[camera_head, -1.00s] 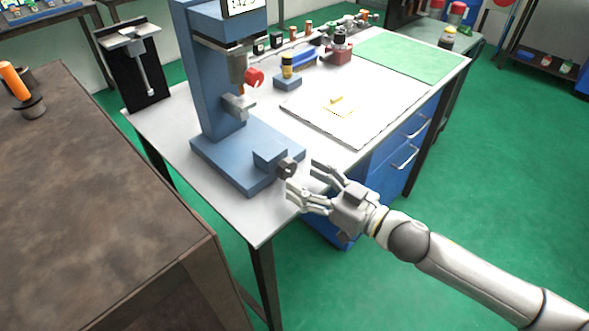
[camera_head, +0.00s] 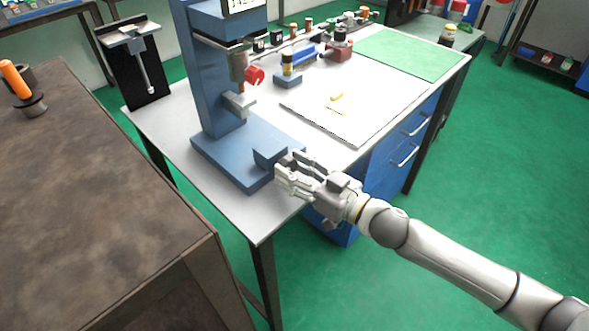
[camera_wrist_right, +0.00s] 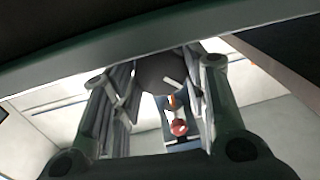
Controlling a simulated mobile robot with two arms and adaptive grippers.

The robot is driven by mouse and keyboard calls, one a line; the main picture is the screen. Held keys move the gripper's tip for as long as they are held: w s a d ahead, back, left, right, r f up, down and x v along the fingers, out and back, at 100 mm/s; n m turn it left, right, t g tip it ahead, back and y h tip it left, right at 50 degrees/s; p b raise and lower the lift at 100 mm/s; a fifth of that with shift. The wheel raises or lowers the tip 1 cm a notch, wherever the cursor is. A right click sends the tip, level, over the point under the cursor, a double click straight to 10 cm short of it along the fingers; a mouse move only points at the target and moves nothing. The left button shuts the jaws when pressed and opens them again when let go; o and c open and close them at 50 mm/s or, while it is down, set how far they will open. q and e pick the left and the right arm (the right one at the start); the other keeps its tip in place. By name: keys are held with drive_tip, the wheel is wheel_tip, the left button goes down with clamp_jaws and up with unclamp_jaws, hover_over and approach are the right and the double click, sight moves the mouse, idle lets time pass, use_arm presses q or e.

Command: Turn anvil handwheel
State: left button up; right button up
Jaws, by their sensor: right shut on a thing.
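The blue bench machine (camera_head: 209,80) stands on the white-topped table, with a display at its top, a red knob (camera_head: 255,75) and a grey anvil (camera_head: 240,103). A blue block (camera_head: 268,157) sits at the front of its base. My right gripper (camera_head: 287,168) is at the front face of this block, its fingers closed around the dark handwheel. The fingers hide the handwheel in the head view. In the right wrist view the dark round handwheel (camera_wrist_right: 160,73) shows between the two fingers. My left gripper is in neither view.
A white board (camera_head: 330,115) with small yellow pieces lies right of the machine, with a green mat (camera_head: 415,53) behind it. Small bottles and parts line the table's back. A brown bench (camera_head: 90,190) stands at the left. Floor is clear at right.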

drive_tip(key=shift+r+n+p, duration=0.25)
drive_tip(key=shift+n+p, duration=0.65)
drive_tip(key=shift+p, duration=0.15)
drive_tip(key=n+p, duration=0.2)
drive_tip(key=shift+n, duration=0.3)
drive_tip(key=n+p, duration=0.2)
drive_tip(key=n, duration=0.1)
drive_tip(key=shift+h, duration=0.3)
drive_tip(key=n+p, duration=0.1)
drive_tip(key=n, duration=0.2)
drive_tip(key=shift+n, duration=0.4)
drive_tip(key=n+h+p, duration=0.1)
drive_tip(key=n, duration=0.2)
drive_tip(key=shift+s+a+p, duration=0.1)
drive_tip(key=shift+p, duration=0.2)
drive_tip(key=n, duration=0.3)
drive_tip(key=shift+n, duration=0.3)
drive_tip(key=n, duration=0.3)
drive_tip(key=shift+f+t+h+p, duration=0.1)
drive_tip(key=shift+t+h+p, duration=0.2)
drive_tip(key=shift+t+p, duration=0.1)
drive_tip(key=shift+n, duration=1.8)
